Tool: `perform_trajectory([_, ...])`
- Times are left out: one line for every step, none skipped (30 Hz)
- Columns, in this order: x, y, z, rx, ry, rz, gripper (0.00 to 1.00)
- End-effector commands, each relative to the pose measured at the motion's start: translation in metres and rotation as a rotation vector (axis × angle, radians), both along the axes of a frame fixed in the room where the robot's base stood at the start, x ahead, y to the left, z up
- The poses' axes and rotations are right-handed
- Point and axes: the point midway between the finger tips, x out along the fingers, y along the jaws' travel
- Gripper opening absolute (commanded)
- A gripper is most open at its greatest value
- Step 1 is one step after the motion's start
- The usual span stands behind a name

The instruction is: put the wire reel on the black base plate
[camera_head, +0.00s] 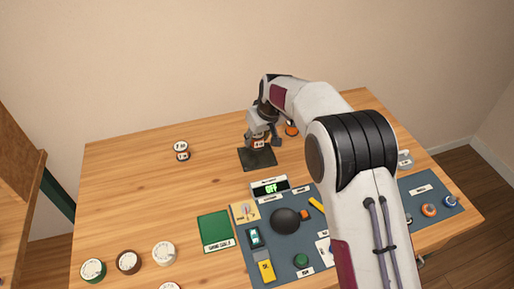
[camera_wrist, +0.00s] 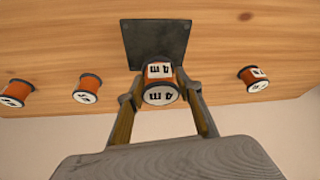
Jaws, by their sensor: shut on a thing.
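The wire reel (camera_wrist: 160,83) is orange with dark rims and white labels marked like "4 m". My gripper (camera_wrist: 162,98) is shut on it, one finger on each side. In the head view my gripper (camera_head: 262,139) points down at the black base plate (camera_head: 258,160), and the held reel (camera_head: 259,144) shows small between its fingers. In the wrist view the plate (camera_wrist: 155,35) lies behind the reel, which overlaps its near edge. I cannot tell whether the reel touches the plate.
Other reels lie around in the wrist view: two at the left (camera_wrist: 16,93) (camera_wrist: 87,89) and one at the right (camera_wrist: 253,78).

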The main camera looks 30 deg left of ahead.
Motion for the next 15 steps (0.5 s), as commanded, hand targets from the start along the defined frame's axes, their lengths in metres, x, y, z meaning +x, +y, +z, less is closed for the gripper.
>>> perform_trajectory([0.000, 0.000, 0.000, 0.001, -0.001, 0.000, 0.12])
perform_trajectory([0.000, 0.000, 0.000, 0.001, -0.001, 0.000, 0.12])
perform_trajectory([0.000, 0.000, -0.001, 0.000, 0.000, 0.000, 0.12])
perform_trajectory([0.000, 0.000, -0.003, 0.000, 0.000, 0.000, 0.12])
perform_trajectory([0.000, 0.000, -0.005, -0.001, 0.001, 0.000, 0.12])
perform_trajectory([0.000, 0.000, -0.008, -0.001, 0.001, 0.000, 0.12])
perform_trajectory([0.000, 0.000, -0.011, 0.000, 0.000, 0.000, 0.12])
perform_trajectory([0.000, 0.000, -0.014, 0.000, 0.000, -0.001, 0.12])
perform_trajectory([0.000, 0.000, -0.018, 0.000, 0.000, -0.001, 0.12])
perform_trajectory([0.000, 0.000, -0.022, 0.000, 0.002, -0.001, 0.12])
perform_trajectory([0.000, 0.000, -0.026, 0.000, 0.002, -0.001, 0.12])
perform_trajectory([0.000, 0.000, -0.031, 0.000, 0.002, -0.001, 0.12])
perform_trajectory([0.000, 0.000, -0.035, 0.000, 0.002, -0.001, 0.12])
perform_trajectory([0.000, 0.000, -0.038, 0.000, 0.002, -0.001, 0.12])
perform_trajectory([0.000, 0.000, -0.042, -0.001, 0.001, -0.001, 0.12])
